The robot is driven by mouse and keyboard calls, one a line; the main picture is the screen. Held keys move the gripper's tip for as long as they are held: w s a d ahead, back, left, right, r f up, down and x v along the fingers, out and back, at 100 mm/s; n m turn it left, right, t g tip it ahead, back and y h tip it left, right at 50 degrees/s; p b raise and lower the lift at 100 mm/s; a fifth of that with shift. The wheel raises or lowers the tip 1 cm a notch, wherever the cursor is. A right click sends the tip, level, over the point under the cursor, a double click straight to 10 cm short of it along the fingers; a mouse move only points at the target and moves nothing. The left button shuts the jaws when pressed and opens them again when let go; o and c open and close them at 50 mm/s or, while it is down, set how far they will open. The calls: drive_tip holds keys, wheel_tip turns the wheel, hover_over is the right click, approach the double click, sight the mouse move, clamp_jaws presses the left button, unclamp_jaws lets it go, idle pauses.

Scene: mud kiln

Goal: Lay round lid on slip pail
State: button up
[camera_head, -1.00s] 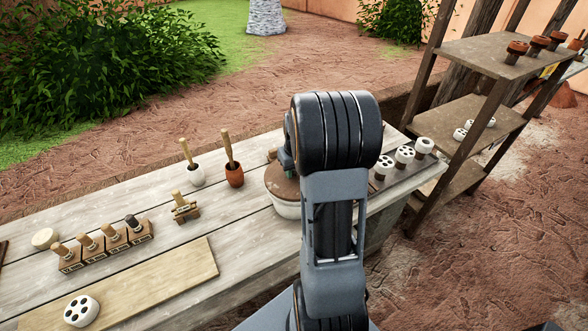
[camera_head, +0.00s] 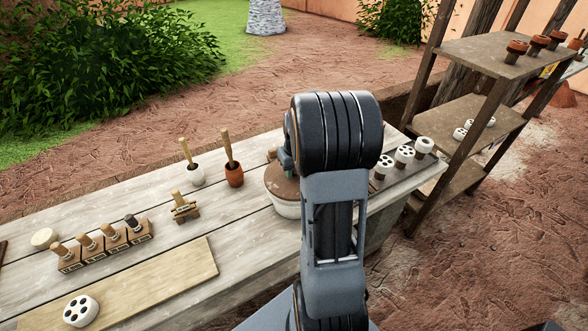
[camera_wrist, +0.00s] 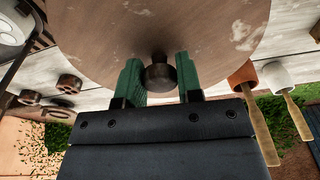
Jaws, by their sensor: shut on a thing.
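The round brown lid (camera_head: 280,184) shows at the top of the pale slip pail (camera_head: 287,210), which stands on the bench. Their right side is hidden behind my arm. The lid looks level and close on the pail's rim, but I cannot tell whether it bears fully on it. In the wrist view the underside of my gripper (camera_wrist: 158,66) has its green fingers on either side of the lid's dark knob (camera_wrist: 160,77), shut on it. The lid's broad wooden face (camera_wrist: 160,25) fills the top of that view, and the pail is hidden there.
Left of the pail stand a brown pot (camera_head: 234,176) and a white pot (camera_head: 196,176) with wooden-handled tools. A stamp rack (camera_head: 105,250) and a board (camera_head: 150,285) lie farther left. White perforated pieces (camera_head: 404,155) sit right of my arm, near a shelf (camera_head: 485,50).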

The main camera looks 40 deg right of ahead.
drive_tip(key=shift+f+b, duration=0.35)
drive_tip(key=shift+f, duration=0.05)
idle(0.4)
drive_tip(key=o, duration=0.9)
drive_tip(key=shift+r, duration=0.1)
drive_tip(key=r+p, duration=0.1)
drive_tip(key=r, duration=0.5)
drive_tip(key=s+r+p, duration=0.1)
drive_tip(key=r, duration=0.5)
drive_tip(key=r+p, duration=0.1)
drive_tip(key=r, duration=0.5)
drive_tip(key=shift+s+a+r+p, duration=0.2)
drive_tip(key=shift+s+r+p, duration=0.1)
drive_tip(key=shift+p, duration=0.05)
